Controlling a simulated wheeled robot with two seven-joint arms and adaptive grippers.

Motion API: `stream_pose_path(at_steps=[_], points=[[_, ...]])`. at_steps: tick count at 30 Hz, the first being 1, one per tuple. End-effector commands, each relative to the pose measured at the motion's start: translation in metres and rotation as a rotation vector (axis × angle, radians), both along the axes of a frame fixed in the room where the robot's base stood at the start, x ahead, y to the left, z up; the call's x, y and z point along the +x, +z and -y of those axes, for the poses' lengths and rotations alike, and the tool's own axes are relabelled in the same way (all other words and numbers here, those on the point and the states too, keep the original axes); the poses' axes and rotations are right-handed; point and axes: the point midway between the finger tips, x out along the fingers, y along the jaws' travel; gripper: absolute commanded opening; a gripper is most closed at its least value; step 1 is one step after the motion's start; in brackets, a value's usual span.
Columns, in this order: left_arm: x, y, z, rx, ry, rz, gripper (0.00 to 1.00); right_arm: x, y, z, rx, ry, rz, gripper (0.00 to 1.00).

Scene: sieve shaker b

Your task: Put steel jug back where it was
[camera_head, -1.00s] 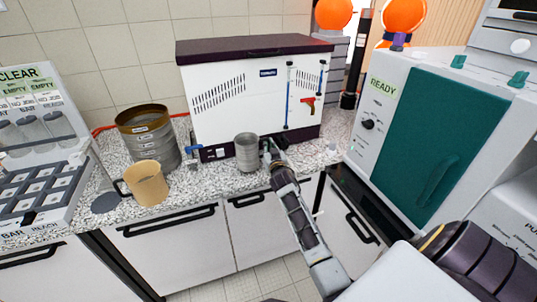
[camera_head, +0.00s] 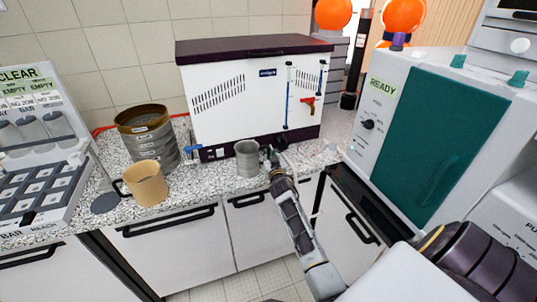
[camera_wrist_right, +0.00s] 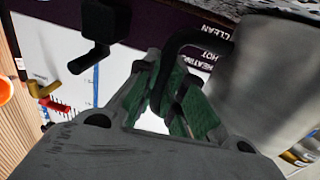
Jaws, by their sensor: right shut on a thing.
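The steel jug (camera_head: 248,160) is a grey metal cup, upright at the front of the speckled worktop, before the white cabinet. I cannot tell whether its base touches the worktop. My right gripper (camera_head: 272,163) is at the jug's right side. In the right wrist view the green finger pads of the gripper (camera_wrist_right: 178,95) are closed on the jug's black handle (camera_wrist_right: 190,40), and the grey jug body (camera_wrist_right: 262,75) fills the right side. My left gripper is not in view.
A tan jug (camera_head: 149,185) and a stack of sieves (camera_head: 150,142) stand to the left. The white cabinet (camera_head: 235,95) is close behind the steel jug. A teal-doored machine (camera_head: 430,145) marked READY stands at right. Bare speckled worktop (camera_head: 208,176) lies left of the steel jug.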

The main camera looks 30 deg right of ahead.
Motion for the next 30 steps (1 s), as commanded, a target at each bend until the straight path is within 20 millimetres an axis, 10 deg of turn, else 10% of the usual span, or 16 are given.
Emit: stream_pose_path(at_steps=[3,8,30], points=[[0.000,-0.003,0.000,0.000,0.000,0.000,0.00,0.000,-0.003,0.000,0.001,0.000,0.001,0.00],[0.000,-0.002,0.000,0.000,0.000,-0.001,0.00,0.000,-0.002,0.000,0.000,0.000,0.000,0.31],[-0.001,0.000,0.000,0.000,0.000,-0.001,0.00,-0.012,-0.001,-0.005,0.001,0.000,-0.002,0.32]])
